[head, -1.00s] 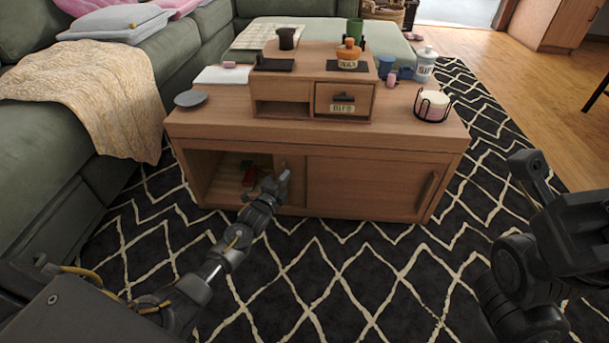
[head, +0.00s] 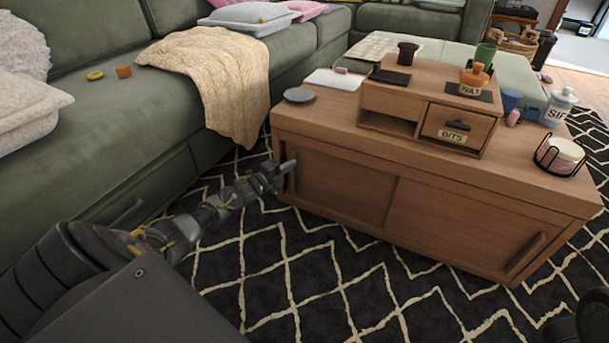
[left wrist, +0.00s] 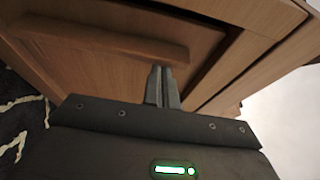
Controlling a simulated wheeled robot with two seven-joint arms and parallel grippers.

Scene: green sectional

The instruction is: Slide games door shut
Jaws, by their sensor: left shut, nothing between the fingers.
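The left sliding door (head: 345,190) of the wooden coffee table (head: 450,190) stands across the left half of the front, its right edge by the right door (head: 465,232). My left gripper (head: 288,166) is shut and empty at the door's left end, by its upright handle. In the left wrist view the shut fingertips (left wrist: 161,72) are close to the door face, beside the handle bar (left wrist: 100,40). A narrow dark strip (left wrist: 218,62) lies between the door's edge and the table frame; I cannot tell whether it is a gap or shadow. Contact is unclear.
The green sofa (head: 110,110) with a cream blanket (head: 222,85) stands left of the table. A grey dish (head: 299,95), a small drawer unit (head: 425,105) and a candle holder (head: 560,155) are on the tabletop. The patterned rug (head: 330,290) in front is clear.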

